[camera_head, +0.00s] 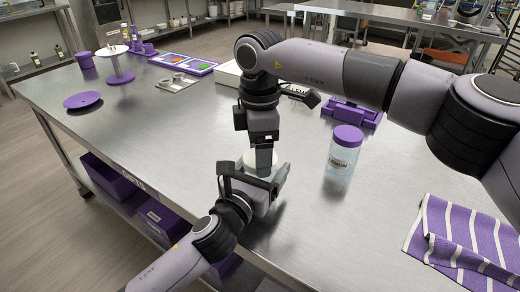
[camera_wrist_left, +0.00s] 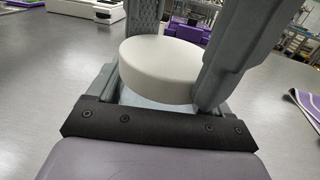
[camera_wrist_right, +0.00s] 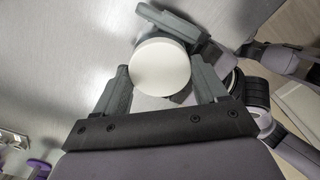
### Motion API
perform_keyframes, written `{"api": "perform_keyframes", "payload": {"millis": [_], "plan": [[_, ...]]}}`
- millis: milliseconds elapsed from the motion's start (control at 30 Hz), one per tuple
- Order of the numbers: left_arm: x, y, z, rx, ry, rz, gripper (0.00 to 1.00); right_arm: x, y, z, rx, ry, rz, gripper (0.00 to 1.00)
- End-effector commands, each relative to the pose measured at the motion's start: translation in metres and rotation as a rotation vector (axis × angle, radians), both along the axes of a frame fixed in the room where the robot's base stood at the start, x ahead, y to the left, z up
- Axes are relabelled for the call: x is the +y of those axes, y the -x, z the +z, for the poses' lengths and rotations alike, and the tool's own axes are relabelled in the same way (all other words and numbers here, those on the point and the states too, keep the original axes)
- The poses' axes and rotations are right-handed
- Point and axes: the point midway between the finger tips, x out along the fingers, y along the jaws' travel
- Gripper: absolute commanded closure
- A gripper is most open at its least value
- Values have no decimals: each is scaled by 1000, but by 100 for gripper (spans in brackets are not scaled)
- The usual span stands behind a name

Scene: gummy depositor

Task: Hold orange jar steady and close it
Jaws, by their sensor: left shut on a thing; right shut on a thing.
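A jar with a white lid (camera_head: 248,158) stands at the table's front edge, mostly hidden by my grippers. Its label does not show, so I cannot read whether it is the orange jar. My left gripper (camera_head: 266,180) is shut on the jar's body below the lid. My right gripper (camera_head: 264,160) comes down from above, shut on the lid.
A clear jar with a purple lid (camera_head: 344,150) stands to the right. A striped purple cloth (camera_head: 465,240) lies at the right front. A purple stand (camera_head: 352,114) is behind. Purple discs (camera_head: 82,100) and trays (camera_head: 183,64) are far left. The middle left of the steel table is clear.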

Motion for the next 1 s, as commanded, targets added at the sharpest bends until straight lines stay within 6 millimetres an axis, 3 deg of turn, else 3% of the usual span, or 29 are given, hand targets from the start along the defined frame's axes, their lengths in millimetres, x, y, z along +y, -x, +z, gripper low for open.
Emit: {"api": "perform_keyframes", "payload": {"millis": [200, 400, 767, 800, 867, 1000], "plan": [[1, 0, -2, 2, -2, 2, 100, 0, -1, 1, -1, 0, -348, 56], [1, 0, -2, 3, -3, 2, 100, 0, 0, 1, -1, -1, -562, 56], [1, 0, -2, 3, -3, 2, 100, 0, 0, 1, 0, -1, -607, 56], [1, 0, -2, 3, -3, 2, 100, 0, 0, 1, 0, -1, -606, 25], [1, 0, -2, 3, -3, 2, 100, 0, 0, 1, 0, -1, -606, 5], [1, 0, -2, 2, -2, 2, 100, 0, 0, 0, 0, -1, -605, 3]]}}
